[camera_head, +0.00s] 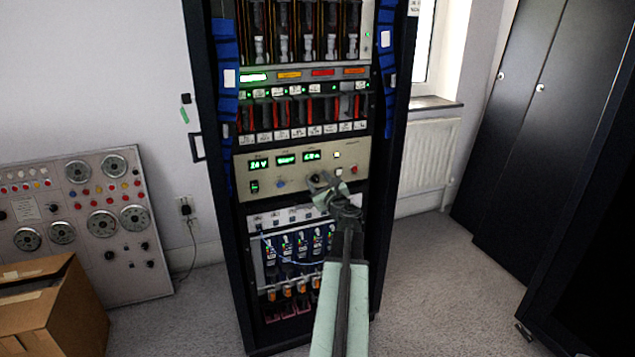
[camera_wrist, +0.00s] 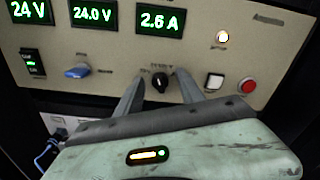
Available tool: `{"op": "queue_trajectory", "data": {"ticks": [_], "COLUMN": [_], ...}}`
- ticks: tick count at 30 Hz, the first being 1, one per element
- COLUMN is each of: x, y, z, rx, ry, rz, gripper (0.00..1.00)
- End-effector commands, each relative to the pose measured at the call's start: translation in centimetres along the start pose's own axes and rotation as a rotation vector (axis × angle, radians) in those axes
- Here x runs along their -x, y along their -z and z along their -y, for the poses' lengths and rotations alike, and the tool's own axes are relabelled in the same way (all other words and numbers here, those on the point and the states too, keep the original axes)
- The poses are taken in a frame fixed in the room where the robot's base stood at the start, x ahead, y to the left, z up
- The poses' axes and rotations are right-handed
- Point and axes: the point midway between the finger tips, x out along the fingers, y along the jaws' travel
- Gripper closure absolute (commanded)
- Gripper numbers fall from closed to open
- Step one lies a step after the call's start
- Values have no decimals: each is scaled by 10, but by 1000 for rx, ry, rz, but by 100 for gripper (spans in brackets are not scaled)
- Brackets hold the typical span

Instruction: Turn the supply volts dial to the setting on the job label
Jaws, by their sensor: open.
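The beige supply panel (camera_head: 262,170) sits mid-height in the rack; it also fills the wrist view (camera_wrist: 245,40). A black round knob (camera_wrist: 160,81) is at the panel's lower middle, and a blue knob (camera_wrist: 77,72) is to its left. The small lettering is too blurred to tell which one is the supply volts dial. Green displays above read 24 V (camera_wrist: 30,12), 24.0 V (camera_wrist: 93,14) and 2.6 A (camera_wrist: 160,20). My gripper (camera_head: 325,182) is open, its fingers on either side of the black knob in the wrist view (camera_wrist: 161,84). Contact cannot be told. No readable job label shows.
A lit switch (camera_wrist: 33,63), a white square button (camera_wrist: 214,81) and a red button (camera_wrist: 248,86) are on the same panel. Cabled modules (camera_head: 295,245) are below. A gauge board (camera_head: 75,225) and cardboard box (camera_head: 75,310) stand left; dark cabinets (camera_head: 545,110) stand right.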

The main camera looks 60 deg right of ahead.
Motion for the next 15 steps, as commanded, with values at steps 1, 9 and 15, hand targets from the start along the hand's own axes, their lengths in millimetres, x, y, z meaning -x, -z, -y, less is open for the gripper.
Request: {"op": "queue_trajectory", "data": {"ticks": [1,9,15], "x": [0,0,-1], "y": [0,0,-1], "z": [0,-1,-3], "rx": [0,0,2], "ry": [0,-1,-3], "rz": [0,0,1], "gripper": [55,100,100]}}
